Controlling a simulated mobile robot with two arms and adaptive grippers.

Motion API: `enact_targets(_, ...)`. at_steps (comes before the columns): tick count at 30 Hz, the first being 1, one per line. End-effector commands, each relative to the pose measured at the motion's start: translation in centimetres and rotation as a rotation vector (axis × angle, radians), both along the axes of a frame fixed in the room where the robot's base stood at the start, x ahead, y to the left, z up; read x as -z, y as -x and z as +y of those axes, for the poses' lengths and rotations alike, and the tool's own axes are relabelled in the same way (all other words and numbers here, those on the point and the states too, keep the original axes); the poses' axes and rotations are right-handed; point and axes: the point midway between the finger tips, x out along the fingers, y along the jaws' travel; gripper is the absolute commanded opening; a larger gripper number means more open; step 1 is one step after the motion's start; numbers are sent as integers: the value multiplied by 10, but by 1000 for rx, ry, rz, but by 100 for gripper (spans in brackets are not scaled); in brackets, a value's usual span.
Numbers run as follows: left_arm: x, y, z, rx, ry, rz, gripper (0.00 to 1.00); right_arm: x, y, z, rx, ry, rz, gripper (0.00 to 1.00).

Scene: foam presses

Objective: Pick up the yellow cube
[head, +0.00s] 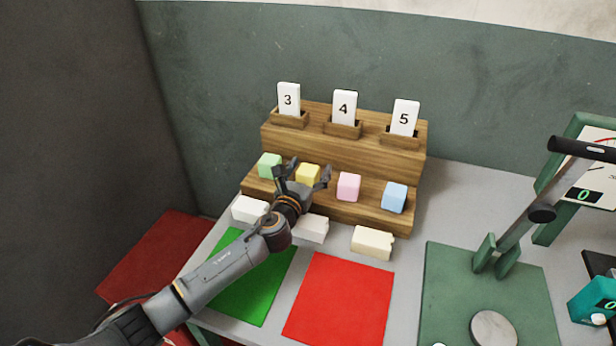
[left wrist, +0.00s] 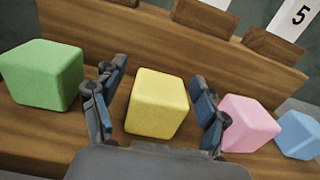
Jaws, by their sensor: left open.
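The yellow cube (head: 307,174) sits on the lower step of a wooden stand, between a green cube (head: 269,165) and a pink cube (head: 348,187). My left gripper (head: 303,176) reaches in from the left and is open at the yellow cube. In the left wrist view the yellow cube (left wrist: 157,104) stands between the two open fingers (left wrist: 155,100), with the green cube to the left and the pink cube to the right. I cannot tell whether a finger touches it. My right gripper is not in view.
A blue cube (head: 394,197) sits at the right end of the wooden stand (head: 345,150). Cards 3, 4 and 5 stand on its upper step. White blocks (head: 372,242) lie in front. A green sheet (head: 233,290), a red sheet (head: 338,297) and a green press (head: 475,300) lie nearer.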

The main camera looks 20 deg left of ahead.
Motion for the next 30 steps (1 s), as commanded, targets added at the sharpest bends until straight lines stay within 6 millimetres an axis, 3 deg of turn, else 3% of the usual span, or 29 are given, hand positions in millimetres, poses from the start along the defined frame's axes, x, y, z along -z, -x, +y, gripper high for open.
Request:
enact_targets(3,0,0,0,0,0,0,74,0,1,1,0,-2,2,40)
enact_targets(9,0,0,0,0,0,0,33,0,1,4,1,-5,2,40)
enact_targets(11,0,0,0,-1,0,0,24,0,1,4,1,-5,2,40)
enact_targets(23,-6,0,1,-1,-1,-3,24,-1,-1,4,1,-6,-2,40)
enact_targets(30,-39,1,0,1,-3,-6,24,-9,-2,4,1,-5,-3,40)
